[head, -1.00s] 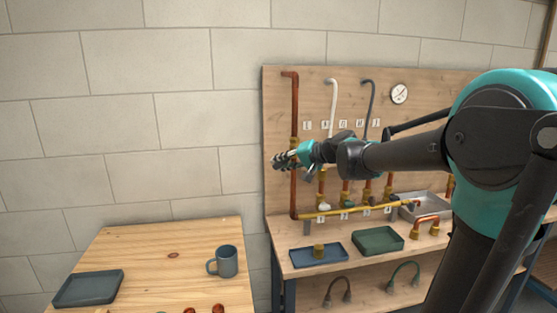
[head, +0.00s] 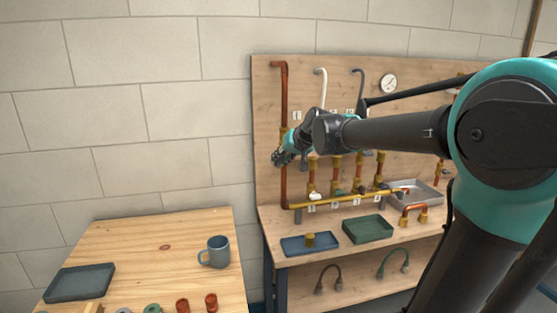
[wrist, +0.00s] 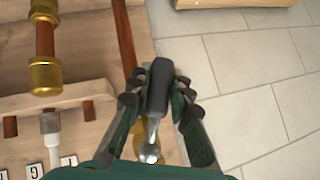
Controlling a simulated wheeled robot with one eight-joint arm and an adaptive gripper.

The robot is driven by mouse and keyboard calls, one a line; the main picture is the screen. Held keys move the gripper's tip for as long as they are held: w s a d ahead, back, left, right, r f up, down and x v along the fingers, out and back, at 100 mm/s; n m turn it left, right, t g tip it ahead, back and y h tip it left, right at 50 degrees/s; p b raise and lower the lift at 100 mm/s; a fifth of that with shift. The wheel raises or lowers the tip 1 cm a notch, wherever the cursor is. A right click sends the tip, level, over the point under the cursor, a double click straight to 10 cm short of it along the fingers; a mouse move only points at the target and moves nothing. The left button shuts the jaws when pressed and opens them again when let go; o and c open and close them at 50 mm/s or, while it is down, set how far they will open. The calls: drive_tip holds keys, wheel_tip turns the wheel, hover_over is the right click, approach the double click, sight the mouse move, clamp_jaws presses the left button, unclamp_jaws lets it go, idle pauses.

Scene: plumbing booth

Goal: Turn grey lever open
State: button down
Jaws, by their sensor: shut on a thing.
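The grey lever (wrist: 158,86) shows in the wrist view as a dark grey grip on a shiny metal stem with a rounded end. My gripper (wrist: 157,95) is shut on the grip, with one finger on each side. In the head view my gripper (head: 281,157) is at the left edge of the wooden board, in front of the tall copper pipe (head: 284,90), and points down and left. The lever cannot be made out there. Brass (wrist: 168,140) shows beside the stem in the wrist view, partly hidden by a finger.
The wooden board (head: 262,110) carries several pipes, valves and a gauge (head: 388,83). Below are a blue tray (head: 292,246), a green tray (head: 366,230) and a metal basin (head: 427,196). A side table (head: 150,240) at left holds a mug (head: 217,252) and a dark tray (head: 78,283).

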idle(0.3)
drive_tip(key=c, duration=1.4)
unclamp_jaws()
drive_tip(key=shift+o, duration=0.2)
drive_tip(key=v, duration=1.2)
drive_tip(key=shift+c, duration=0.4)
